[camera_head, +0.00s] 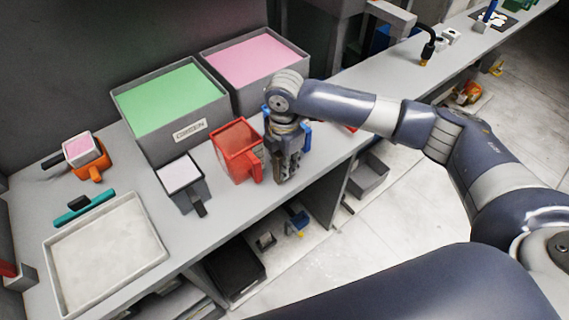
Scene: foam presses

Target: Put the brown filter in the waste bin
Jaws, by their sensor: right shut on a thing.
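My right gripper (286,168) points down over the bench, just right of a red open container (238,150) with a handle. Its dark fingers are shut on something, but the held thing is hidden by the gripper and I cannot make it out. I cannot pick out a brown filter anywhere in view. No bin is clearly marked as waste; an empty grey open box (369,176) stands low beside the bench, right of the gripper. My left gripper is not in view.
Grey boxes with green (168,98) and pink (255,58) foam stand behind. A small dark container with a white top (180,175), an orange container (92,168), a teal tool (85,208) and a pale tray (160,262) are left. The bench's front edge is close to my gripper.

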